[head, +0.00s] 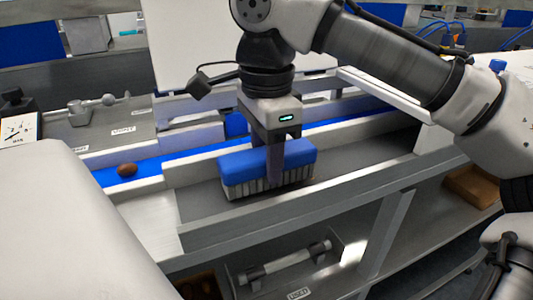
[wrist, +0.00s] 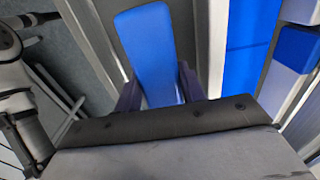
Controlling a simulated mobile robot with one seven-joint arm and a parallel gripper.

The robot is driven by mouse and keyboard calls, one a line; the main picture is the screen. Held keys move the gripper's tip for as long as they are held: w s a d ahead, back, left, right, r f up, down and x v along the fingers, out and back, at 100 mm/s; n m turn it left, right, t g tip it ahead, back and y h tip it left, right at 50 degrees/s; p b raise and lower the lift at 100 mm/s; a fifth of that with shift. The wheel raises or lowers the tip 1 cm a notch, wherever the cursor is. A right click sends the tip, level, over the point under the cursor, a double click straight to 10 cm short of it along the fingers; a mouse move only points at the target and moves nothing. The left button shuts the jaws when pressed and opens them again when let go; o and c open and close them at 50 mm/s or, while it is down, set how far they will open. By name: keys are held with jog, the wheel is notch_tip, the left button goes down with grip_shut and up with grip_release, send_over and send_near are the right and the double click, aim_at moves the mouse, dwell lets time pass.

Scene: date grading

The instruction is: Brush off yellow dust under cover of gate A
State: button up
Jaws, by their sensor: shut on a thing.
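My gripper (head: 276,158) is shut on a blue brush (head: 240,167) with pale bristles pointing down. The brush is in a grey channel (head: 355,175) in front of the blue belt, its bristles at or close to the channel floor. In the wrist view the blue brush back (wrist: 150,45) lies between the fingers of my gripper (wrist: 158,88). A blue block (head: 236,124) stands at the belt just behind the brush; I cannot tell whether it is gate A. No yellow dust can be made out; the brush covers part of the channel floor.
A brown date (head: 127,170) lies on the blue belt (head: 160,167) at the left. A small scale (head: 18,131) and a tray marked "USED" stand further left. A shelf below holds a roller-like tool (head: 285,262). The channel is bare right of the brush.

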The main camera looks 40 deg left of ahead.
jog(key=shift+f, duration=0.6)
jog(key=shift+w, duration=0.1)
